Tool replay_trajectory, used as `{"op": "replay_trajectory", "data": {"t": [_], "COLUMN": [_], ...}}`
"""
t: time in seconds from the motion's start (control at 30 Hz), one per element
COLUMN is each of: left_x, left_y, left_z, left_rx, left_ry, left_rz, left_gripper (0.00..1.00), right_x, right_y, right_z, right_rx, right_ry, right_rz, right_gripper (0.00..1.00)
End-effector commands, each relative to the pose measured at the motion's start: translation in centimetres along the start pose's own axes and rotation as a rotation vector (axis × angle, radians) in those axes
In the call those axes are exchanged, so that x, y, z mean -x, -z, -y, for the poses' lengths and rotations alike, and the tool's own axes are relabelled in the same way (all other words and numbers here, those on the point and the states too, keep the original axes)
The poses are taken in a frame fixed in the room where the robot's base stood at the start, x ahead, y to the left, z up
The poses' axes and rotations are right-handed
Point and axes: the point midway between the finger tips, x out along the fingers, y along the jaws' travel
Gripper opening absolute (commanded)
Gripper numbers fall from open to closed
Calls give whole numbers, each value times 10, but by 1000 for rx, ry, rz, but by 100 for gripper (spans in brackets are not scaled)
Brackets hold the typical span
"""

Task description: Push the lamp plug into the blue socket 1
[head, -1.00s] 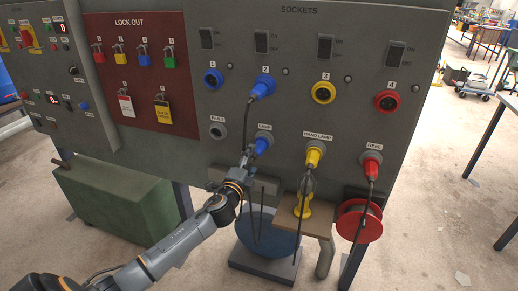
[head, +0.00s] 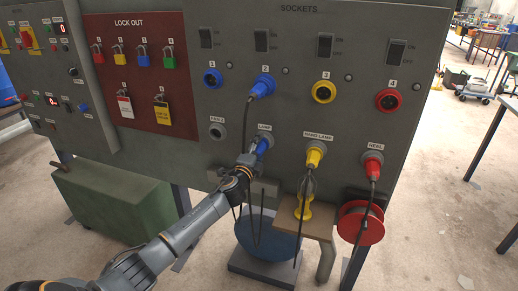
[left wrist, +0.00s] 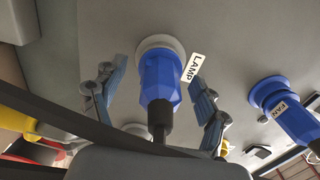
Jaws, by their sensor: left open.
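The blue lamp plug (head: 263,144) sits in the holder under the LAMP label on the grey panel. It also shows in the left wrist view (left wrist: 160,80), its dark cable running down from it. My left gripper (head: 252,157) is at this plug. In the left wrist view its fingers (left wrist: 157,84) stand open, one on each side of the plug, with visible gaps. The blue socket 1 (head: 212,78) is empty, up and to the left of the lamp plug. My right gripper is not in view.
Another blue plug (head: 262,87), labelled FAN in the left wrist view (left wrist: 288,112), sits in socket 2. A yellow plug (head: 314,155) and a red plug (head: 372,165) are to the right. The panel between socket 1 and the empty grey holder (head: 217,131) is clear.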

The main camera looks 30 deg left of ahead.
Motion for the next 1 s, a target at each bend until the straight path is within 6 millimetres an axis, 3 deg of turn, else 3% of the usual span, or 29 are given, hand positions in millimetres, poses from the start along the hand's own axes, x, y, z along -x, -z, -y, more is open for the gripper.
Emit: {"op": "replay_trajectory", "data": {"t": [0.9, 0.93, 1.0], "left_x": [0, 0, 0], "left_y": [0, 0, 0], "left_z": [0, 0, 0], "left_rx": [-1, -1, -1], "left_ry": [0, 0, 0], "left_rz": [1, 0, 0], "left_gripper": [74, 72, 57], "right_x": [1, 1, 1], "right_y": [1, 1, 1], "right_z": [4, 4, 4], "right_rx": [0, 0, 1], "right_ry": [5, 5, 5], "right_rz": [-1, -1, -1], "right_gripper": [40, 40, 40]}}
